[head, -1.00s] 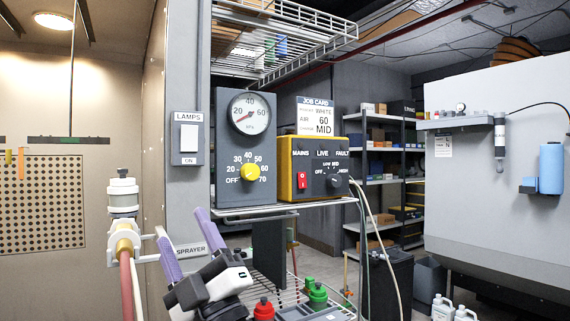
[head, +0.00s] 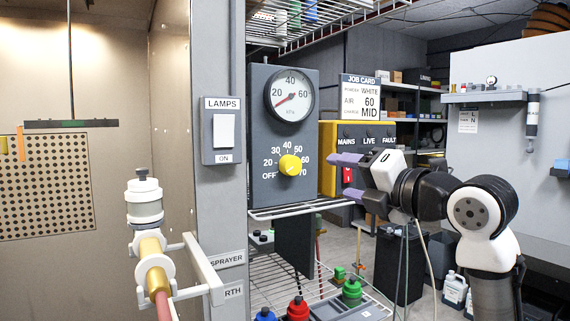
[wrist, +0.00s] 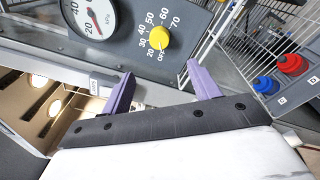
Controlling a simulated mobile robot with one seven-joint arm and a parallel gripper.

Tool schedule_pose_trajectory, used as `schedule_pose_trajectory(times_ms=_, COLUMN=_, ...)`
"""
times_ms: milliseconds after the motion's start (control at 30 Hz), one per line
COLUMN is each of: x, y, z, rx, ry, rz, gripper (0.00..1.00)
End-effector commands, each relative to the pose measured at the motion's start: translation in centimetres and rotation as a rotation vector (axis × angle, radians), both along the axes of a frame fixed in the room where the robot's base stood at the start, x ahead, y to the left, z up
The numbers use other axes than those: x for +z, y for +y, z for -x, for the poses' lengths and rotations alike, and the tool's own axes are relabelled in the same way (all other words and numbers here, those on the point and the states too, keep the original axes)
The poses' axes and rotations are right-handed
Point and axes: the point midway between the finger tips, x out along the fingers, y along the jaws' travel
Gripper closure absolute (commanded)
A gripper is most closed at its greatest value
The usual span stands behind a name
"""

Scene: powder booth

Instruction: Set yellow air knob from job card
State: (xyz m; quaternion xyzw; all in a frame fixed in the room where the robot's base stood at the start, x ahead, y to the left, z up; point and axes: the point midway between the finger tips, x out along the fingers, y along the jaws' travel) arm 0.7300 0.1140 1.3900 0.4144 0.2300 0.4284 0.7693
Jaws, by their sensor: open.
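The yellow air knob (head: 290,165) sits on the grey panel (head: 258,130), in a dial marked OFF and 20 to 70. I cannot tell its pointer setting. The gauge (head: 290,93) above it has a red needle just below 20. The job card (head: 361,97) reads WHITE, AIR 60, MID. My gripper (head: 343,168) is open and empty, right of the knob in the head view and apart from it, fingers pointing left. In the wrist view, the knob (wrist: 158,38) shows beyond the gap between the purple fingers (wrist: 160,76).
A yellow box (head: 328,150) with a red switch (head: 347,176) stands right of the panel, partly behind my gripper. A wire shelf (head: 300,209) lies below. Red (head: 298,308), blue and green caps are lower down. A lamp switch (head: 224,131) and sprayer (head: 150,250) are left.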

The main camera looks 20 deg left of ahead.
Motion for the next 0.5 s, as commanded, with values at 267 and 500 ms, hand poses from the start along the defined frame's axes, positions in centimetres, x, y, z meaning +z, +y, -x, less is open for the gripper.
schedule_pose_trajectory(times_ms=267, x=0.2, y=0.6, z=-0.5, rx=0.0, ry=-0.003, rz=0.009, gripper=0.39)
schedule_pose_trajectory(times_ms=500, x=0.5, y=4.4, z=-2.8, rx=0.001, ry=-0.001, rz=0.009, gripper=0.39)
